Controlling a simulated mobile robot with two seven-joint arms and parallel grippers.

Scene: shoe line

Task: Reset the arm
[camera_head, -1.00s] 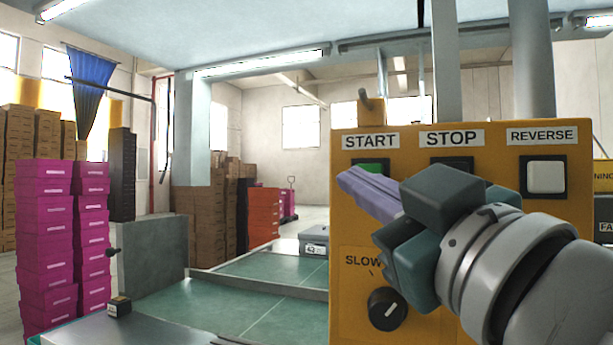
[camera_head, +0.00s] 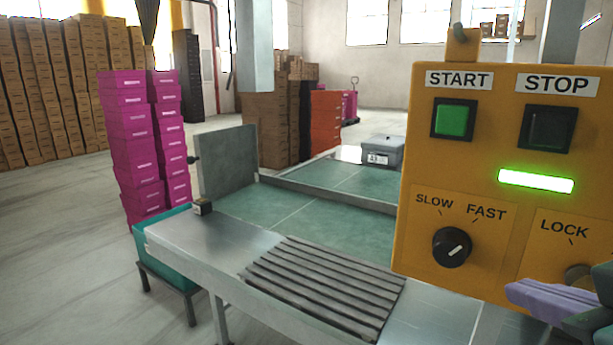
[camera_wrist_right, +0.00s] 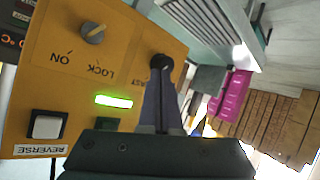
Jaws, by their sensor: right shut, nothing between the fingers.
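My right gripper (camera_head: 555,300) shows at the lower right edge of the head view, its lilac fingers in front of the lower part of the yellow control panel (camera_head: 400,235). In the right wrist view its fingers (camera_wrist_right: 160,108) are together and empty, with the panel behind them. The panel carries a green START button (camera_head: 454,119), a dark STOP button (camera_head: 548,129), a black SLOW/FAST knob (camera_head: 452,247) and a lit green bar (camera_head: 536,181). The LOCK knob is partly hidden by the gripper in the head view. My left gripper is not in view.
A metal table with a slatted roller section (camera_head: 325,285) lies left of the panel, before a green conveyor (camera_head: 300,225). A grey box (camera_head: 383,153) sits on the far belt. Magenta boxes (camera_head: 135,150) stack at left.

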